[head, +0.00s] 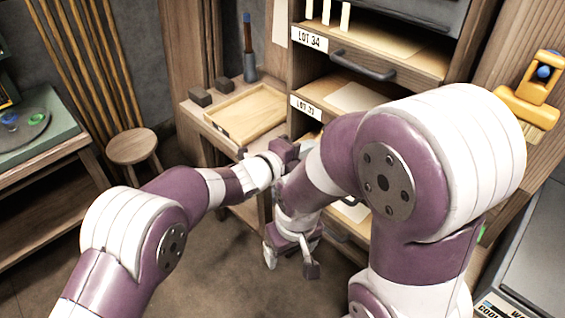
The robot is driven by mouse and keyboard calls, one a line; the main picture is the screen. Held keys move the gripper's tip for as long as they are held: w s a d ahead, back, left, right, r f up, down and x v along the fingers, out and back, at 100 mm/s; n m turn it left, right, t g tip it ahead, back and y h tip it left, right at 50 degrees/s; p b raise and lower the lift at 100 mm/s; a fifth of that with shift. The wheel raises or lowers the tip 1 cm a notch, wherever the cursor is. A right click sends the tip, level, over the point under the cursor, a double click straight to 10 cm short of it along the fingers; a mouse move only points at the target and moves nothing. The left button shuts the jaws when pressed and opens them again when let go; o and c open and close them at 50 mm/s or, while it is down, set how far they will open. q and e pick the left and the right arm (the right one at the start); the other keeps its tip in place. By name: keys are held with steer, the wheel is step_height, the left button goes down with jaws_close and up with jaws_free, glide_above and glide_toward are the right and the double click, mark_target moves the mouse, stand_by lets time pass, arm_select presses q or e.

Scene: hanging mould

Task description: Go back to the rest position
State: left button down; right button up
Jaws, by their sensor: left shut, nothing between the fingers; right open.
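My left gripper (291,152) is the higher one, in front of the drawer cabinet and just right of the wooden tray. It is shut and empty; its fingers are small and partly hard to make out. My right gripper (291,261) hangs lower, pointing down in front of the cabinet's lower part. Its fingers are apart and I see nothing between them. My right forearm passes close beside the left gripper in the picture; I cannot tell the gap between them.
The cabinet has drawers labelled LOT 34 (309,39) and LOT 21 (305,108). A wooden tray (264,126) lies on the side bench. A round stool (131,146) and a green-topped table (60,128) stand left. A grey unit (535,225) is at right. Open floor shows below.

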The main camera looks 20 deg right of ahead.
arm_select(q)
steer(key=s+a+f+n+y+p, duration=0.1)
steer(key=a+f+n+y, duration=0.25)
steer(key=a+n, duration=0.45)
steer(key=s+a+f+n+y, duration=0.2)
steer(key=a+n+y, duration=0.25)
steer(key=a, duration=0.65)
steer(key=s+a+f+n+y+p, duration=0.1)
steer(key=a+f+n+y, duration=0.25)
steer(key=a+n, duration=0.5)
steer(key=s+a+r+n+g+y+p, duration=0.1)
steer(key=s+a+r+n, duration=0.1)
steer(key=a, duration=0.5)
steer(key=s+a+r+n+g+y+p, duration=0.1)
steer(key=s+a+r+n, duration=0.1)
steer(key=s+a+n, duration=0.3)
steer(key=s+a+r+n+g+y+p, duration=0.1)
steer(key=s+a+r+n+g+p, duration=0.1)
steer(key=s+a, duration=0.4)
steer(key=a+n, duration=0.1)
steer(key=a, duration=0.2)
steer(key=shift+s+r+n, duration=0.15)
steer(key=shift+r+n, duration=0.15)
steer(key=shift+s+a, duration=0.1)
